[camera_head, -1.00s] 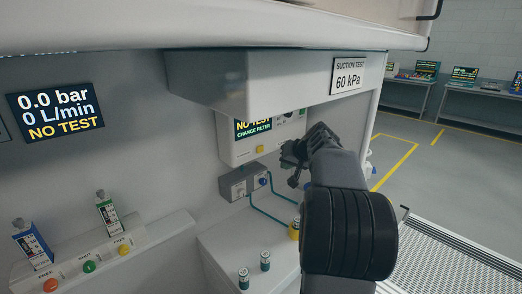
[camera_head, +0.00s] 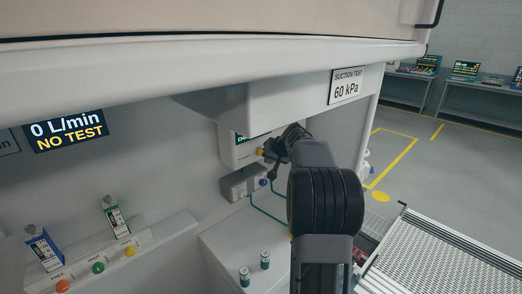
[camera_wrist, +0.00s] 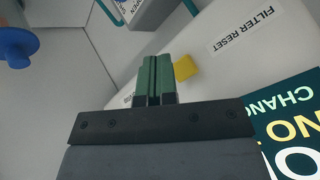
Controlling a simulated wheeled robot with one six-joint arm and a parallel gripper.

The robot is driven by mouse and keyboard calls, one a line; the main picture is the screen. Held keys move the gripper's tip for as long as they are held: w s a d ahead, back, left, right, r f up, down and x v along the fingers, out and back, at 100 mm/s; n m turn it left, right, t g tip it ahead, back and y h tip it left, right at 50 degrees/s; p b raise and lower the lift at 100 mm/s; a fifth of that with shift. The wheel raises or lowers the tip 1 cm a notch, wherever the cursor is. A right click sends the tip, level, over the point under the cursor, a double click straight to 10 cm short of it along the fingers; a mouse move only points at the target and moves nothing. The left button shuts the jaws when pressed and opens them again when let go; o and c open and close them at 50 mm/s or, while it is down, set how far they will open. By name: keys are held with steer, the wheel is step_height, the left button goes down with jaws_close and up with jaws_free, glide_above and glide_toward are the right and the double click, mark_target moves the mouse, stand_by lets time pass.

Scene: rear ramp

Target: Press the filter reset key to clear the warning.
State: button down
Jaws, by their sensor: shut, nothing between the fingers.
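The yellow key (camera_wrist: 184,68) sits on the pale panel near the "FILTER RESET" label (camera_wrist: 247,31) in the wrist view. My gripper (camera_wrist: 155,62) is shut and empty, its green fingertips just beside the key; I cannot tell whether they touch. In the head view the key (camera_head: 260,152) shows at the left of my gripper (camera_head: 268,153), on the white unit (camera_head: 228,153) under the overhang. The unit's dark screen (camera_wrist: 295,125) appears inverted in the wrist view, with parts of "CHANGE" and "NO" readable. The overhang hides most of it in the head view.
The overhang with the "60 kPa" sign (camera_head: 346,88) is close above my arm. A grey box (camera_head: 240,185) with a blue knob (camera_head: 263,182) and tubing lies below the unit. Small cylinders (camera_head: 245,275) stand on the ledge. A ramp (camera_head: 430,260) is at right.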

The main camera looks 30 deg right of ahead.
steer(key=shift+w+a, duration=0.1)
steer(key=shift+w, duration=0.4)
steer(key=shift+w, duration=0.15)
stand_by(1.8)
steer(key=shift+w, duration=0.25)
steer(key=shift+w+a+p, duration=0.15)
steer(key=shift+w+p, duration=0.2)
steer(key=shift+w, duration=0.1)
stand_by(0.8)
steer(key=shift+s, duration=0.15)
steer(key=shift+s+b, duration=0.7)
steer(key=shift+b, duration=0.1)
